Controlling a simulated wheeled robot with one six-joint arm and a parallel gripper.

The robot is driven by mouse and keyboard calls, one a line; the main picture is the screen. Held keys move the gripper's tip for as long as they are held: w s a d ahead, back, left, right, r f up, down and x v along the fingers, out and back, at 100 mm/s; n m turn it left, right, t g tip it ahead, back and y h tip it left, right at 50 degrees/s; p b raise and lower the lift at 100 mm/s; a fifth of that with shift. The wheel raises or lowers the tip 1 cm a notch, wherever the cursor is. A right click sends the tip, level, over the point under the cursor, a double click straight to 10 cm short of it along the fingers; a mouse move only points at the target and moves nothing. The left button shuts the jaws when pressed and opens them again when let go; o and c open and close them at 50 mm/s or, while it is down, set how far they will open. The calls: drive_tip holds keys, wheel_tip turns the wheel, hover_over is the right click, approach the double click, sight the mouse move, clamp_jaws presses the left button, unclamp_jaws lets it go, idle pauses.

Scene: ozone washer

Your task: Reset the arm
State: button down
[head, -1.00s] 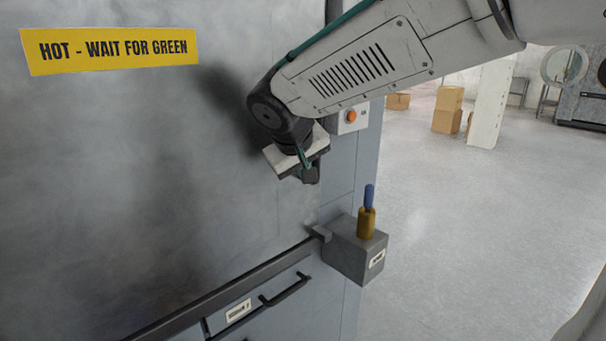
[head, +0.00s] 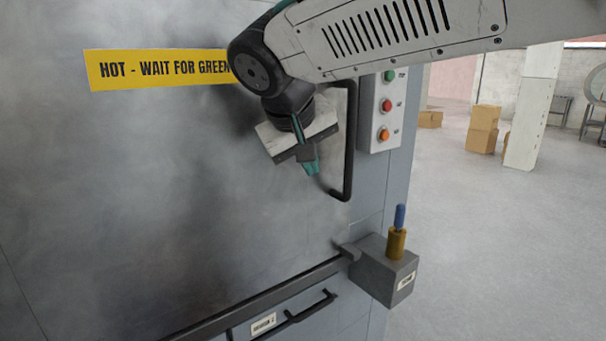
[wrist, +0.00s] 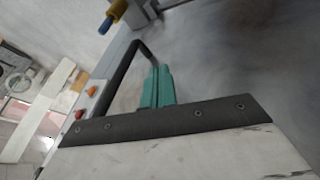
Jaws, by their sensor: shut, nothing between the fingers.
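My gripper (head: 312,169) hangs below my wrist in front of the grey washer door (head: 130,190). Its teal fingers are together and hold nothing; they also show in the wrist view (wrist: 157,86). The black vertical door handle (head: 349,140) is just right of the fingers in the head view. In the wrist view the handle (wrist: 118,72) is to their left. I cannot tell whether the fingers touch it.
A button panel (head: 381,115) with green, red and orange buttons is right of the handle. A grey box (head: 388,270) with a yellow and blue peg (head: 397,238) juts out below. A drawer handle (head: 310,306) is low. A yellow warning sign (head: 155,69) is upper left. Cartons (head: 482,130) stand far behind.

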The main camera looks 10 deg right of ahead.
drive_tip(key=s+d+f+g+y, duration=0.1)
drive_tip(key=s+d+f, duration=0.3)
drive_tip(key=s, duration=0.4)
drive_tip(key=s+d+f+m+g+y, duration=0.1)
drive_tip(key=s+d+f, duration=0.3)
drive_tip(key=s, duration=0.4)
drive_tip(key=s+d+f+g+y, duration=0.2)
drive_tip(key=s+d+f, duration=0.2)
drive_tip(key=s+f, duration=0.2)
drive_tip(key=shift+s+d+f+m, duration=0.3)
drive_tip(key=shift+s+m, duration=0.1)
drive_tip(key=shift+s, duration=0.5)
